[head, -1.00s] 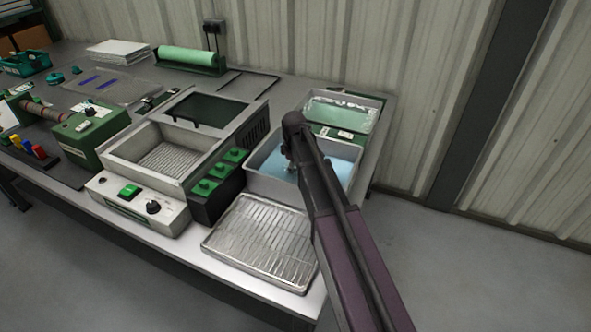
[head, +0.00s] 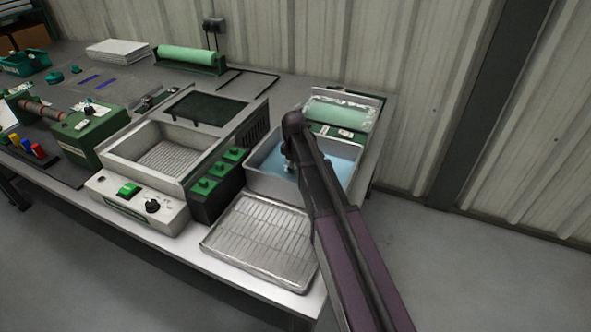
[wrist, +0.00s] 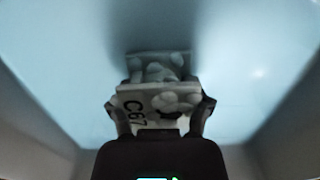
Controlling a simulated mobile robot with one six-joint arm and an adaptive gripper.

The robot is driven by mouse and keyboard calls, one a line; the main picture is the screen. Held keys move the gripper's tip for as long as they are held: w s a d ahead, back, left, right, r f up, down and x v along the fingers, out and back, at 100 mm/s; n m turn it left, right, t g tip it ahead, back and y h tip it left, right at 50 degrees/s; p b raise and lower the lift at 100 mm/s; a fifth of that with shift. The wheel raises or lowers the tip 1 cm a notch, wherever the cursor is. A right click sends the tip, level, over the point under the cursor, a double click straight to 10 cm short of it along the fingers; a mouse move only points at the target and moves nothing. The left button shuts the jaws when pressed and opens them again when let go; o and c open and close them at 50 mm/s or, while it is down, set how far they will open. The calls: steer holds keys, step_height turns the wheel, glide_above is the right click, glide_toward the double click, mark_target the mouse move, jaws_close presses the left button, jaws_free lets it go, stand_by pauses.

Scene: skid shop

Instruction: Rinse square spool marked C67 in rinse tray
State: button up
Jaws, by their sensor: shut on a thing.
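The square spool marked C67 (wrist: 150,101) is in the wrist view, pale grey with rounded whitish patches on its faces. My gripper (wrist: 160,112) is shut on it, one finger at each side, and the mark reads sideways. The spool is over or in the pale blue liquid of the rinse tray (wrist: 60,142); how deep it sits is hard to tell. In the head view the rinse tray (head: 262,182) is a grey tray of blue liquid at the right end of the bench. My arm hides the spool and most of my gripper there.
A wire drain rack tray (head: 255,245) lies in front of the rinse tray. A tray with green and white contents (head: 340,113) stands behind it. The wall is close behind the bench.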

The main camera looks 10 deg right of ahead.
steer(key=shift+w, duration=0.1)
steer(key=shift+w+a+r, duration=0.1)
steer(key=shift+w+a, duration=0.35)
steer(key=shift+a, duration=0.3)
steer(key=shift+s+d, duration=0.1)
steer(key=shift+s+d, duration=0.5)
steer(key=shift+d, duration=0.25)
steer(key=shift+s+d, duration=0.45)
steer(key=shift+d, duration=0.25)
steer(key=shift+r, duration=0.1)
steer(key=shift+r+p, duration=5.8)
steer(key=shift+p, duration=0.25)
step_height(320, 180, up, 4)
steer(key=p, duration=0.4)
